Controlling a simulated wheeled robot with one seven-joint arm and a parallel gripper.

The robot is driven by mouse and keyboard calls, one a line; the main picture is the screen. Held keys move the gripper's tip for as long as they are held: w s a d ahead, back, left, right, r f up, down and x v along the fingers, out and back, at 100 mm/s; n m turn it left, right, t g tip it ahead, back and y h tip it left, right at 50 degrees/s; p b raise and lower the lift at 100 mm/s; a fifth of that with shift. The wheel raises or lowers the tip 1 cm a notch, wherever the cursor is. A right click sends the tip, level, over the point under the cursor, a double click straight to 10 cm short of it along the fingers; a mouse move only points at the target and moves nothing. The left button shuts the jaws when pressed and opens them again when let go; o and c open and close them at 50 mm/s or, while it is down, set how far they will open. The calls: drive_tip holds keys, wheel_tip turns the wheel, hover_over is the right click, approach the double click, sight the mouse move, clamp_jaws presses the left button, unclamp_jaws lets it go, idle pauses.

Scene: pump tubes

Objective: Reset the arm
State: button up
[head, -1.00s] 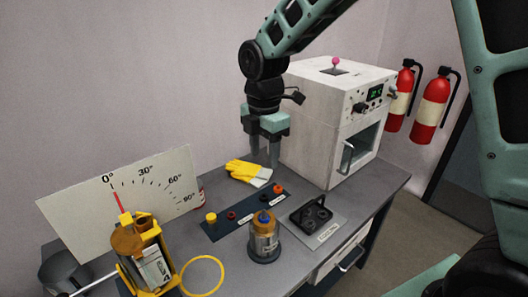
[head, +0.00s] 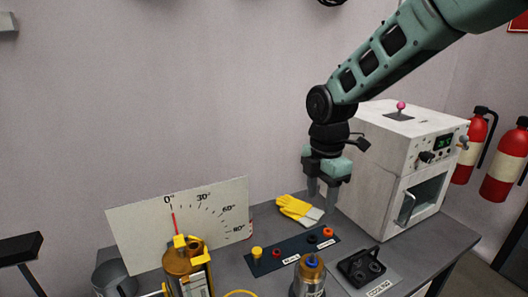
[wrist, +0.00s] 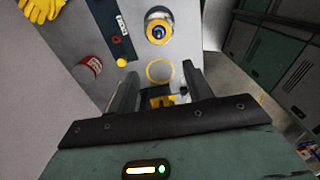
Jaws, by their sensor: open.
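My gripper (head: 322,195) hangs from the arm with its fingers pointing down, above the bench and in front of the white machine's left side. Its two fingers are apart with nothing between them. In the wrist view the open fingers (wrist: 160,92) also show, with the bench beyond them. The arm reaches in from the upper right in the head view.
The grey bench (head: 232,277) holds yellow gloves (head: 298,208), a dial board (head: 133,232), a yellow pump device (head: 188,268), a metal canister (head: 309,277), a black cooling stand (head: 361,267) and the white machine (head: 385,150). Fire extinguishers (head: 507,160) hang at right.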

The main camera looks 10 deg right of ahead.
drive_tip(key=s+a+m, duration=0.3)
drive_tip(key=s+m, duration=0.3)
drive_tip(key=s, duration=0.7)
drive_tip(key=s+a+m, duration=0.3)
drive_tip(key=s+m, duration=0.4)
drive_tip(key=s, duration=0.6)
drive_tip(key=shift+s+m+y, duration=0.3)
